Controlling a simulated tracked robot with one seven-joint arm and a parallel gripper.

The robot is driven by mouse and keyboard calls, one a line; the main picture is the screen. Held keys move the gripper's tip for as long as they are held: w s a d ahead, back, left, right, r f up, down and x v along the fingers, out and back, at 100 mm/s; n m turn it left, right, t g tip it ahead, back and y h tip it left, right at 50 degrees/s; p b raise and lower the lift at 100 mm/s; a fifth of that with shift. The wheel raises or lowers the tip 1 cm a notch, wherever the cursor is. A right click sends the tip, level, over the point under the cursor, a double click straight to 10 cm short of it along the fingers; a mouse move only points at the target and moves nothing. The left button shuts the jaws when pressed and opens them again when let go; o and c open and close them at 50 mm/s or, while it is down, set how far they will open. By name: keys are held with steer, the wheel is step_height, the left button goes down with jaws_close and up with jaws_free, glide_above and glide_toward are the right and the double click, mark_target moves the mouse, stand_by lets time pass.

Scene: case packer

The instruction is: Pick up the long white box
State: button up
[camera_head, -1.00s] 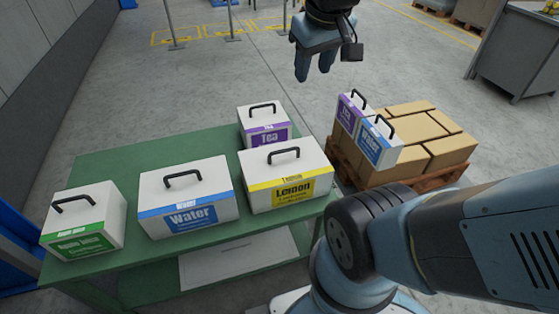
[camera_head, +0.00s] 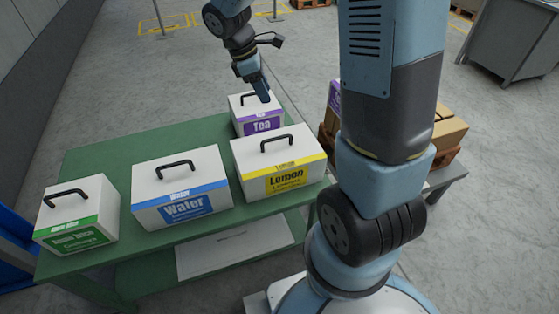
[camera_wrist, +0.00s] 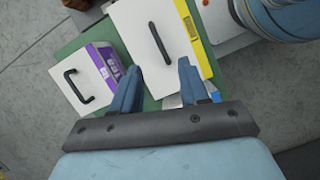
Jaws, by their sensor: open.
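Two long white boxes with black handles stand side by side on the green table. One is the yellow-labelled Lemon box (camera_head: 245,158); the other is the blue-labelled Water box (camera_head: 143,184). My gripper (camera_head: 263,92) is open and empty, above the table near the smaller purple-labelled Tea box (camera_head: 246,112). In the wrist view the Lemon box (camera_wrist: 133,28) and its handle lie ahead of the fingers (camera_wrist: 158,66), with the Tea box (camera_wrist: 88,72) to the left. No finger visibly surrounds a handle.
A green-labelled white box (camera_head: 95,210) stands at the left of the green table (camera_head: 100,152). Cardboard boxes (camera_head: 449,130) on a pallet are partly hidden behind my arm. A grey cabinet (camera_head: 515,45) stands at the top right.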

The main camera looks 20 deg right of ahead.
step_height(320, 180, down, 7)
steer(key=w+a+n+g, duration=0.1)
steer(key=w+a+n, duration=0.1)
steer(key=n, duration=0.1)
glide_toward(277, 139)
steer(key=shift+n+h, duration=0.4)
steer(key=f, duration=0.4)
steer(key=shift+w+d+f, duration=0.15)
steer(key=shift+d+f, duration=0.25)
steer(key=shift+s+x, duration=0.2)
steer(key=shift+x, duration=2.75)
steer(key=shift+d+r, duration=0.1)
jaws_close()
